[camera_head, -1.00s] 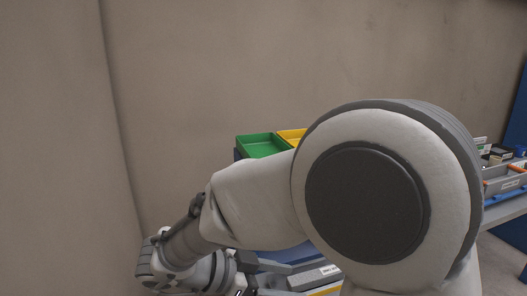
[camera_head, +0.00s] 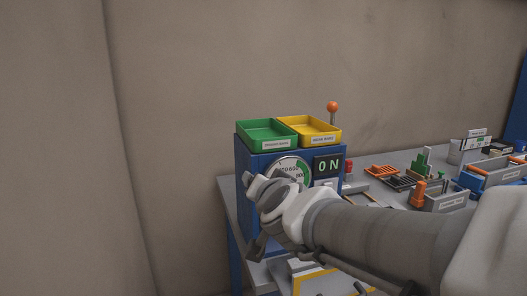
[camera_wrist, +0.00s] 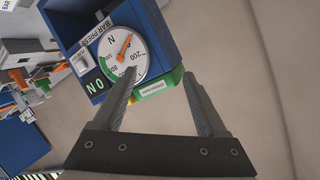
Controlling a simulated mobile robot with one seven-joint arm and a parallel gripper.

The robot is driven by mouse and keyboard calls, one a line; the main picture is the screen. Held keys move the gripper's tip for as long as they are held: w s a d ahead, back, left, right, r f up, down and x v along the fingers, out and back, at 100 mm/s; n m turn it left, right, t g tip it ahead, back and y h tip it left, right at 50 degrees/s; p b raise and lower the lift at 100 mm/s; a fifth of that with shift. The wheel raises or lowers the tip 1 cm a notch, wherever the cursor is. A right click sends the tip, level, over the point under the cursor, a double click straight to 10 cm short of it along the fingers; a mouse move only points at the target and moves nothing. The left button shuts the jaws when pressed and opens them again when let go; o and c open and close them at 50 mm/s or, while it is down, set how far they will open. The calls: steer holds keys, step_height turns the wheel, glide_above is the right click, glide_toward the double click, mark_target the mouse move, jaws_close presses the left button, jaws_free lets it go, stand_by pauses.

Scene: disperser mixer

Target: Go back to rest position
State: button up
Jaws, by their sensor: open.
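My gripper (camera_wrist: 160,88) is open and empty in the wrist view, its two fingers apart with the blue machine (camera_wrist: 160,30) beyond them. In the head view my arm reaches in from the lower right and my wrist covers part of the machine's front; the fingertips are not clear there. The blue machine (camera_head: 241,172) stands at the table's left end. Its round dial (camera_head: 292,163) is partly hidden by my wrist.
A green tray (camera_head: 266,124) and a yellow tray (camera_head: 310,122) sit on the machine. An orange-knobbed lever (camera_head: 333,107) rises behind it. The grey table (camera_head: 395,158) holds several racks and parts to the right. The wall is close behind and left; space left of the machine is free.

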steer(key=s+d+f+n+g+h+b, duration=0.15)
steer(key=s+d+f+g, duration=0.25)
steer(key=s+d+f, duration=0.45)
steer(key=s+d+f+n+g+b, duration=0.25)
steer(key=s+d+f+g, duration=0.2)
steer(key=s, duration=0.65)
step_height(320, 180, up, 11)
steer(key=s+d+p, duration=0.1)
steer(key=s+p, duration=0.1)
steer(key=p, duration=1)
steer(key=shift+n+h, duration=0.3)
steer(key=shift+h, duration=0.15)
